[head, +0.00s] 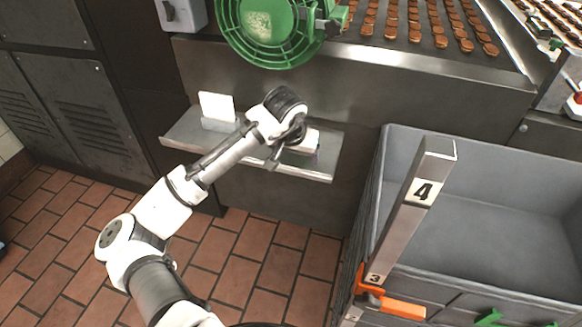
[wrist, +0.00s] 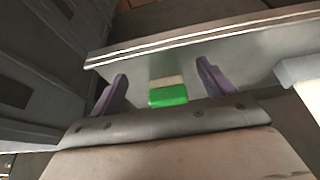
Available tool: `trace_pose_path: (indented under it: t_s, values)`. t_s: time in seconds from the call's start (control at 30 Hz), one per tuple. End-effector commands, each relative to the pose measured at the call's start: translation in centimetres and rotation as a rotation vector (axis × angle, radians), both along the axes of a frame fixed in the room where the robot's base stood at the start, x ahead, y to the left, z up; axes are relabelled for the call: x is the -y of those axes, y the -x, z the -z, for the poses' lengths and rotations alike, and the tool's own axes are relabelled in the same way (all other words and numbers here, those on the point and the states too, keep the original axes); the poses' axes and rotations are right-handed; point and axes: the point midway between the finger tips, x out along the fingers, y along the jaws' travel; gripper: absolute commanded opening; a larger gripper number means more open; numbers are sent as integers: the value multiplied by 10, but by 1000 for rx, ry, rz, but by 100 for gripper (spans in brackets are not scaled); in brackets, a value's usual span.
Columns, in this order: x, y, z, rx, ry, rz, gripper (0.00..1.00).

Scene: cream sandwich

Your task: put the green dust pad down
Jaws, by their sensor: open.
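The green dust pad (wrist: 168,96) shows in the wrist view as a small bright green block with a pale strip along its far side. It lies between the two purple fingers of my gripper (wrist: 161,70), with a gap on each side. The fingers are open and do not grip it. The pad appears to rest on the grey metal shelf (wrist: 235,55). In the head view my gripper (head: 312,152) is low over the right part of this shelf (head: 184,134), and the pad is hidden there.
A white card in a holder (head: 217,107) stands on the shelf's left part. A green round fan guard (head: 268,30) is above, before a conveyor of brown biscuits (head: 413,22). A grey bin (head: 490,220) and a post marked 4 (head: 412,205) stand at the right.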

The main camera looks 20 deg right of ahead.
Motion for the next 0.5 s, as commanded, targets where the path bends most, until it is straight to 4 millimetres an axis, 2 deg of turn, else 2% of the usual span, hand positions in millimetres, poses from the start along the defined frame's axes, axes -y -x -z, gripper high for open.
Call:
trace_pose_path:
  t_s: [0.2,0.5]
  values:
    - [-19,28,1,-1,3,-1,80]
    - [-26,38,0,1,1,-1,80]
